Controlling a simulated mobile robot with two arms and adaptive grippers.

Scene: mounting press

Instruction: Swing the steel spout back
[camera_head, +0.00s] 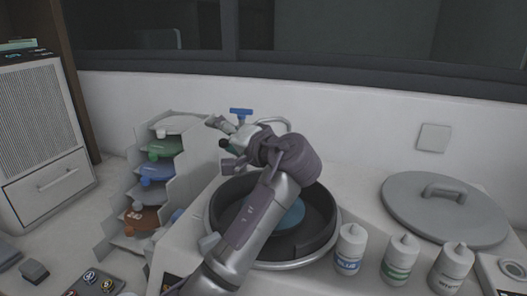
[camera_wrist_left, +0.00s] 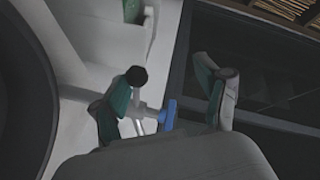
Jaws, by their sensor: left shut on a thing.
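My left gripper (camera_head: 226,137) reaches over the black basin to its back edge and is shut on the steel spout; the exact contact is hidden. The spout (camera_head: 275,121) shows as a thin curved steel tube behind my wrist. A blue tap handle (camera_head: 241,112) stands just behind the fingers. In the left wrist view my two green and dark fingers (camera_wrist_left: 172,78) stand apart, with the blue handle (camera_wrist_left: 168,115) and a short steel piece (camera_wrist_left: 140,125) between them. My right gripper is not in view.
The round black basin (camera_head: 327,215) lies under my arm. White bottles with blue and green labels (camera_head: 350,248) (camera_head: 400,258) and a third bottle (camera_head: 451,268) stand at its right. A round grey lid (camera_head: 440,208) lies behind them. A rack of coloured scoops (camera_head: 155,170) stands at left.

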